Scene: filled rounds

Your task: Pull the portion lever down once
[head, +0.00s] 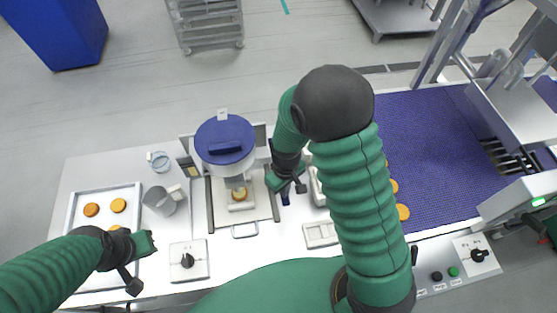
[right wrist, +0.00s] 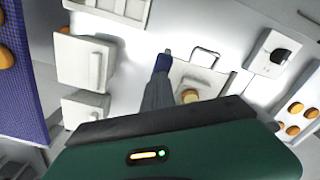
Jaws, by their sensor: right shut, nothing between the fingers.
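The dispenser (head: 222,165) has a blue lid and a white body, and stands on the white worktop. A filled round (head: 239,194) sits under its outlet; a round also shows in the right wrist view (right wrist: 190,96). A blue grip (head: 285,198), apparently the portion lever's, is right of the dispenser. It also shows in the right wrist view (right wrist: 163,62), just beyond my fingertips. My right gripper (head: 291,186) is shut and empty, beside or over this grip; contact cannot be told. My left gripper (head: 143,264) is open and empty, beside the tray at the left.
A tray (head: 70,215) with several rounds lies at the left, near a metal jug (head: 160,201) and a glass cup (head: 159,160). A knob box (head: 188,262) stands in front. A blue conveyor (head: 440,150) with several rounds runs at the right. White bins (right wrist: 88,62) stand nearby.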

